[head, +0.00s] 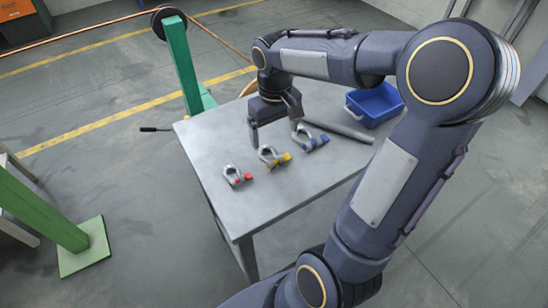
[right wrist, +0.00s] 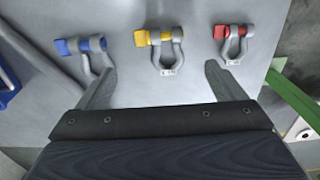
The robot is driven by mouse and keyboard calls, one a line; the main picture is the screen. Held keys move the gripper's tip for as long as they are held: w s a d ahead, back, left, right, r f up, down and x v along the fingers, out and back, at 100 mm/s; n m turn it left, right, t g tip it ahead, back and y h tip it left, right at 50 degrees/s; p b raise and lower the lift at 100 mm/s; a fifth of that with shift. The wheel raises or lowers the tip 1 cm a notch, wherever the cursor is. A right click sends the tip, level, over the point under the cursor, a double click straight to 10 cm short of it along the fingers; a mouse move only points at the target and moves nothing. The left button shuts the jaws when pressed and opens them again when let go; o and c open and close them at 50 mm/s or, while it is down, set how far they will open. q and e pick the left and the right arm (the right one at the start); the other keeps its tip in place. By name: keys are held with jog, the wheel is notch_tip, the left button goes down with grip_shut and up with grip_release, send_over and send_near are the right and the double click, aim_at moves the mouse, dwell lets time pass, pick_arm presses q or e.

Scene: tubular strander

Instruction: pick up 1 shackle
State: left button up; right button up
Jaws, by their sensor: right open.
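Three grey shackles lie in a row on the grey table (head: 245,205). The red-pinned shackle (head: 236,176) is nearest the left, the yellow-pinned shackle (head: 273,157) is in the middle, and the blue-pinned shackle (head: 311,138) is to the right. My right gripper (head: 276,136) is open and empty above the table, close to the yellow and blue shackles. In the right wrist view its fingers (right wrist: 165,85) are spread wide, with the yellow-pinned shackle (right wrist: 162,48) ahead between them. The blue-pinned shackle (right wrist: 90,50) and red-pinned shackle (right wrist: 233,40) lie to either side. My left gripper is not in view.
A blue bin (head: 375,104) stands at the table's back right. A grey rod (head: 340,131) lies in front of it. A green post (head: 183,65) with a black pulley stands behind the table. The table's front left is clear.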

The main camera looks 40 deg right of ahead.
aim_at(277, 155)
jog(key=f, duration=0.7)
jog(key=shift+s+f, duration=0.25)
jog(key=shift+s, duration=0.05)
jog(key=shift+r, duration=0.1)
jog(key=c, duration=1.3)
